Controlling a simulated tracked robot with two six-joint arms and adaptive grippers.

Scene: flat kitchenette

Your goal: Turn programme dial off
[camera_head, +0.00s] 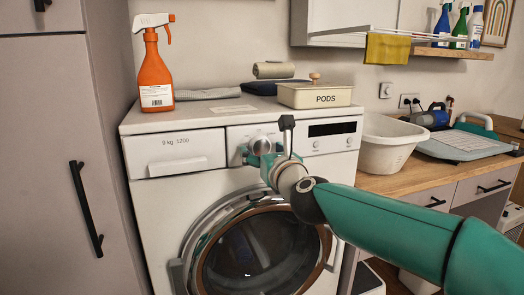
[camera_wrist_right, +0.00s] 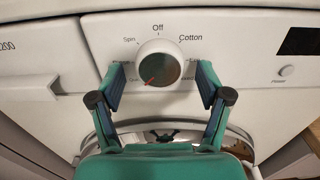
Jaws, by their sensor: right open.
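The programme dial (camera_wrist_right: 160,64) is a round knob with a white rim and a darker face on the washing machine's front panel. Its red mark points to the lower left, away from the "Off" label (camera_wrist_right: 159,28) above it. "Spin" and "Cotton" are printed to either side of "Off". My right gripper (camera_wrist_right: 160,78) is open, with one finger on each side of the dial; I cannot tell whether they touch it. In the head view the right gripper (camera_head: 262,153) partly hides the dial (camera_head: 262,144). My left gripper is not in view.
The washing machine (camera_head: 155,195) has a round door (camera_head: 255,262) below the panel. On top are an orange spray bottle (camera_head: 155,72) and a PODS box (camera_head: 315,96). A white basin (camera_head: 390,145) stands on the counter at right. A tall cabinet (camera_head: 50,150) is at left.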

